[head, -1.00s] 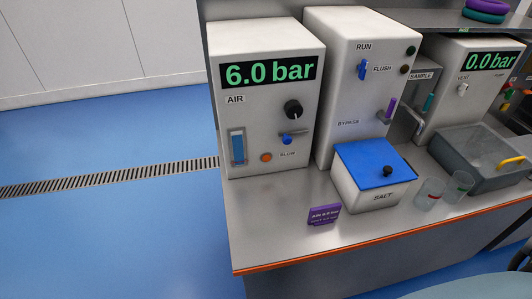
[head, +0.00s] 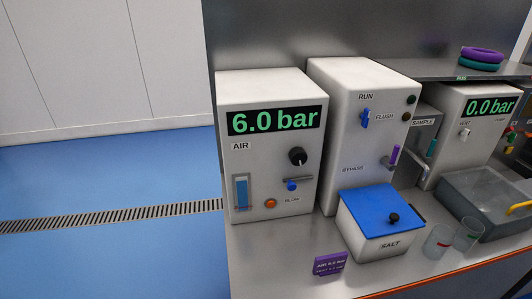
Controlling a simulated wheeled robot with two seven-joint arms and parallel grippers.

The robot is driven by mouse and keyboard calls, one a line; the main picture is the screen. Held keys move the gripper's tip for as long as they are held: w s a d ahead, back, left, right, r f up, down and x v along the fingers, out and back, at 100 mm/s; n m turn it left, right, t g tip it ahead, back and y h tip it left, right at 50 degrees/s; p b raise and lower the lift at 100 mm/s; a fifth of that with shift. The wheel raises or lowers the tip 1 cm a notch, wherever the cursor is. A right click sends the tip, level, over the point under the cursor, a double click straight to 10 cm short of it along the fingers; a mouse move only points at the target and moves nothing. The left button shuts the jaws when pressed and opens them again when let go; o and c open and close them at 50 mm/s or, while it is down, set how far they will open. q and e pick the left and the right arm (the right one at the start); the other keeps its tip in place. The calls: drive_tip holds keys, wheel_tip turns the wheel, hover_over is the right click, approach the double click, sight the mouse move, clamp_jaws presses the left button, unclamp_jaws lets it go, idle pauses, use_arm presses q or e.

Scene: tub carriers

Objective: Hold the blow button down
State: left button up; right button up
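The AIR unit (head: 268,160) is a white box at the left end of the steel bench, with a green display (head: 276,120) reading 6.0 bar. Low on its front is an orange round button (head: 270,203), just left of the BLOW label (head: 292,200). Above the label is a small blue lever or valve (head: 292,185), and above that a black knob (head: 298,156). A blue-filled gauge (head: 241,193) is at the left of the front. Neither of my grippers is in view, and nothing touches the button.
A purple sign (head: 330,263) stands on the bench in front, and a SALT box (head: 374,238) with a blue lid is to its right. A RUN/FLUSH unit (head: 345,155), two clear cups and a grey tub (head: 485,205) stand further right. Blue floor is clear at left.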

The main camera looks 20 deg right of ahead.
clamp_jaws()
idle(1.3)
